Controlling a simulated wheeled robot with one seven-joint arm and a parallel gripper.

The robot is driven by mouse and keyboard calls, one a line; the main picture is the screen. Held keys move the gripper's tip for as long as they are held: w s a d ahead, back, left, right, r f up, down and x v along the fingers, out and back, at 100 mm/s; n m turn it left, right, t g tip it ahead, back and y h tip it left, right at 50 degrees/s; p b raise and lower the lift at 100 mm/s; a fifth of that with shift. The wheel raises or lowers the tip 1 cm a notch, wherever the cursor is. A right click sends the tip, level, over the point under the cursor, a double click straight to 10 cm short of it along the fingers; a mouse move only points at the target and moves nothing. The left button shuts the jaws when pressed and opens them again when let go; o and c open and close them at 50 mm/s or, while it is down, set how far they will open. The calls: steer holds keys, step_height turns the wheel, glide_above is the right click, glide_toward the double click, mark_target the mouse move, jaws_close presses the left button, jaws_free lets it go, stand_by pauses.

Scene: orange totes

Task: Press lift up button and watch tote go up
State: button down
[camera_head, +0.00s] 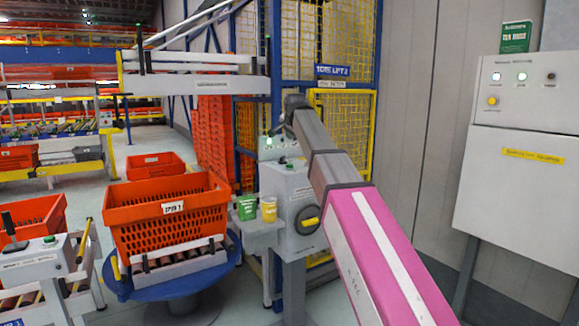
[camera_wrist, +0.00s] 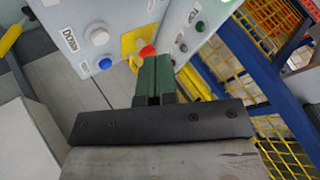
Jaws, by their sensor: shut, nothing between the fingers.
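My gripper (camera_wrist: 154,75) is shut and empty, its green fingers together and pointing at a grey control panel (camera_wrist: 118,22). A red button (camera_wrist: 148,51) on a yellow plate sits just beyond the fingertips; I cannot tell whether they touch it. A white button (camera_wrist: 97,34) beside a label reading "DOWN" and a blue button (camera_wrist: 105,64) are to the left. A green button (camera_wrist: 199,26) is to the right; its label is unreadable. In the head view my arm reaches the control box (camera_head: 279,180) by the lift. An orange tote (camera_head: 150,235) sits on a blue turntable (camera_head: 222,264).
A grey cabinet (camera_head: 520,200) is at right. Another panel (camera_head: 35,260) is at lower left.

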mark_target(290, 166)
steer(key=shift+f, duration=4.25)
steer(key=shift+f, duration=0.4)
